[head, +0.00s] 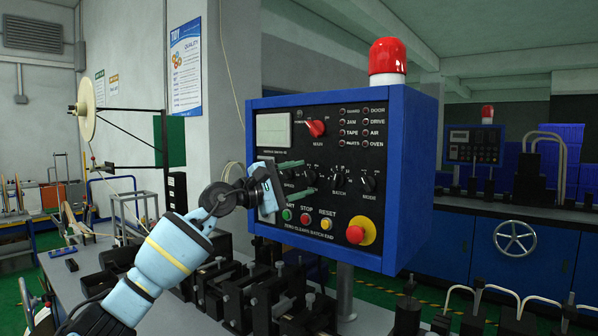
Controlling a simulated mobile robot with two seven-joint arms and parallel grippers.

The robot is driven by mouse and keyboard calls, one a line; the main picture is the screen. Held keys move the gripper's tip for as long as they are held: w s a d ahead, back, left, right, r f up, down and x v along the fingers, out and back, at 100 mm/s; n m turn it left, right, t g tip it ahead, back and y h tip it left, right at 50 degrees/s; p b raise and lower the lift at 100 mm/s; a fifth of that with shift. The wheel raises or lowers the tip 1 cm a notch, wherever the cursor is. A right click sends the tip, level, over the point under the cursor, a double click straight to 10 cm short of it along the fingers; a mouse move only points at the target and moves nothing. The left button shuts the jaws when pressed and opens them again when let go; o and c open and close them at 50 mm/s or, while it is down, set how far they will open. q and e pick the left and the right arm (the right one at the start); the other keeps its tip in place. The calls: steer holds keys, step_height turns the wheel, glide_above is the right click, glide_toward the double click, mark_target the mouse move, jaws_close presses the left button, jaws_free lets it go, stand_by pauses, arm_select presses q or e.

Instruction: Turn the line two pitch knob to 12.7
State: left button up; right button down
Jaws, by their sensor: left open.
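The blue control box (410,180) has a black front panel with a row of small black knobs. My left gripper (309,177) is in front of the panel's left half, its two greenish fingers apart, one above the other. A black knob (312,175) shows between and just past the fingertips; its label is hidden, so I cannot tell whether it is the pitch knob. I cannot tell if the fingers touch it. To the right are the knobs marked batch (339,180) and mode (369,185). No scale value is readable. My right gripper is not in view.
A red main switch (316,128) sits above the knobs. Below are green, red and yellow buttons and a red emergency stop (356,234). A red lamp (387,58) tops the box. Black fixtures (230,290) crowd the bench below. A second control box (474,146) stands farther right.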

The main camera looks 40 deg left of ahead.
arm_select(q)
steer(key=shift+w+d+r, duration=0.15)
steer(key=shift+w+d, duration=0.05)
steer(key=shift+w, duration=0.4)
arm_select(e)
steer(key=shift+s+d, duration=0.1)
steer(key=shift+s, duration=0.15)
arm_select(q)
steer(key=shift+c, duration=0.3)
steer(key=c, duration=0.9)
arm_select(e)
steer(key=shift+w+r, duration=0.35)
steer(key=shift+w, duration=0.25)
